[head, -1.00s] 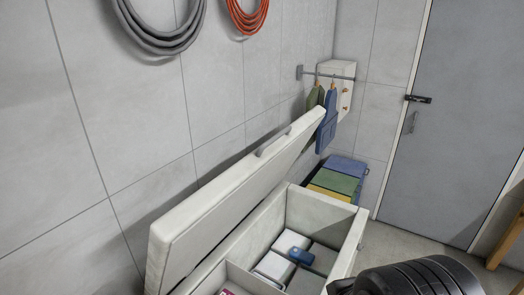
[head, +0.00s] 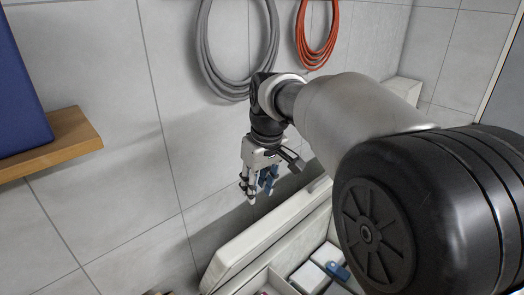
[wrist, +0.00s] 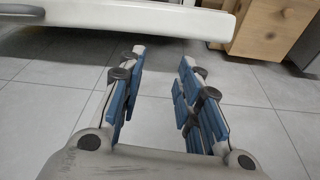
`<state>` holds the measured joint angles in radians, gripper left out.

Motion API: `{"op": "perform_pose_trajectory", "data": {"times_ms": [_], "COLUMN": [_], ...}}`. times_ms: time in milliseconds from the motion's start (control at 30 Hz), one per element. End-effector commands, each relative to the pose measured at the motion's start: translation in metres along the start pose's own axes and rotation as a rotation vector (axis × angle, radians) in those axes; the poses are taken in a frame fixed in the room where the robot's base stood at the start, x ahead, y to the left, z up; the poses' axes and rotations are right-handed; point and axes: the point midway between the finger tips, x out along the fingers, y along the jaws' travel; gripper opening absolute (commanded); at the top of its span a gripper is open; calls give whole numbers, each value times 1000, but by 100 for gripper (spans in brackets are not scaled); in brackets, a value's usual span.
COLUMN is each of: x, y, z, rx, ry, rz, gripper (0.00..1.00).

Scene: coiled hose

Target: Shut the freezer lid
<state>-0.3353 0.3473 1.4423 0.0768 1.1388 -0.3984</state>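The white freezer lid (head: 268,232) stands raised and tilted near the wall in the head view, partly hidden by my arm. Below it the freezer (head: 258,281) is open, with white boxes (head: 308,276) and a small blue item (head: 337,270) inside. My gripper (head: 259,192) points down near the wall, above the lid's edge in the picture; I cannot tell the gap between them. In the wrist view my gripper (wrist: 163,58) has its blue-padded fingers apart with nothing between them. A white edge (wrist: 115,14) crosses the top there; I cannot tell which part it is.
A wooden shelf (head: 60,143) with a dark blue object (head: 18,95) juts out at the left. A grey hose (head: 205,60) and an orange hose (head: 302,45) hang on the wall. The wrist view shows grey floor tiles (wrist: 45,100) and a wooden unit (wrist: 268,25).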

Motion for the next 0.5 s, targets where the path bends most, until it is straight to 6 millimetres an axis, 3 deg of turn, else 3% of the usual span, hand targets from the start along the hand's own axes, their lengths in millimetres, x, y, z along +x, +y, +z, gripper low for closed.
{"op": "perform_pose_trajectory", "data": {"times_ms": [33,100,200,400,500], "x": [0,7,15,31,45], "y": [-5,-11,-17,-20,-21], "z": [-20,-38,-54,-60,-58], "rx": [-35,-76,-114,-134,-133], "ry": [-13,-19,-27,-31,-32], "rz": [-13,-25,-36,-42,-43], "gripper": [26,21,14,1,0]}}
